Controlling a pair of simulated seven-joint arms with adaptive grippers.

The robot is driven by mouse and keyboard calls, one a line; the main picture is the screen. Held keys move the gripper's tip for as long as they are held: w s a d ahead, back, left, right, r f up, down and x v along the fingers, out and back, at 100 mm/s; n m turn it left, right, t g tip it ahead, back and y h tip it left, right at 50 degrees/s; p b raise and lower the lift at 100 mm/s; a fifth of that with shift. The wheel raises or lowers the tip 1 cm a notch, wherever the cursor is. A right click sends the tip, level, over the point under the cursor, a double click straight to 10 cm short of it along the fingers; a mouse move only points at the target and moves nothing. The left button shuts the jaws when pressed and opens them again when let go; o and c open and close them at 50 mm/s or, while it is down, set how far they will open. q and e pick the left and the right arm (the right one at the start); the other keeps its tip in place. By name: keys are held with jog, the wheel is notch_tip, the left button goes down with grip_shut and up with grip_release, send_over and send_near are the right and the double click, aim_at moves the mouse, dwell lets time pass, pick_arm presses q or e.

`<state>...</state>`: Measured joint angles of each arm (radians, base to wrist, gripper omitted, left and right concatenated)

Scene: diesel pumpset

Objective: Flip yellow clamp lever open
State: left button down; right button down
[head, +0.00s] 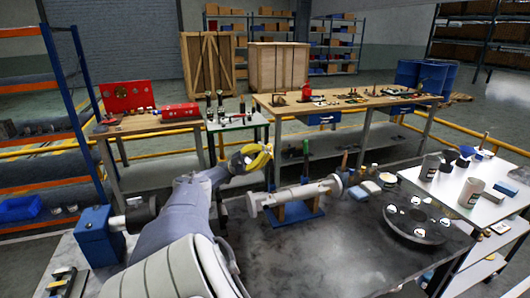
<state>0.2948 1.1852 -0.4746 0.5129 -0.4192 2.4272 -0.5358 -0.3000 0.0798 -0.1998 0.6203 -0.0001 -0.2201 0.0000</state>
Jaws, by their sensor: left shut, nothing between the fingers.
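My left arm reaches in from the bottom left, and my left gripper (256,157) is at its end, above and left of a grey flanged pipe (298,193). The gripper is shut and empty. A bright yellow curved piece (262,162) shows right at the gripper's end. It is too small to tell whether this is the clamp lever, whether the gripper touches it, or how the lever is set. The pipe lies across a blue stand (298,212) on the dark workbench (345,245). My right gripper is out of view.
Small items lie behind the pipe. The bench front is clear.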

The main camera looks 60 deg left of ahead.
pick_arm(q)
jog(key=shift+f, duration=0.25)
notch_tip(320, 180, up, 10)
jog(key=shift+r, duration=0.2)
dwell(0.5)
dwell(0.4)
jog(key=shift+r, duration=0.1)
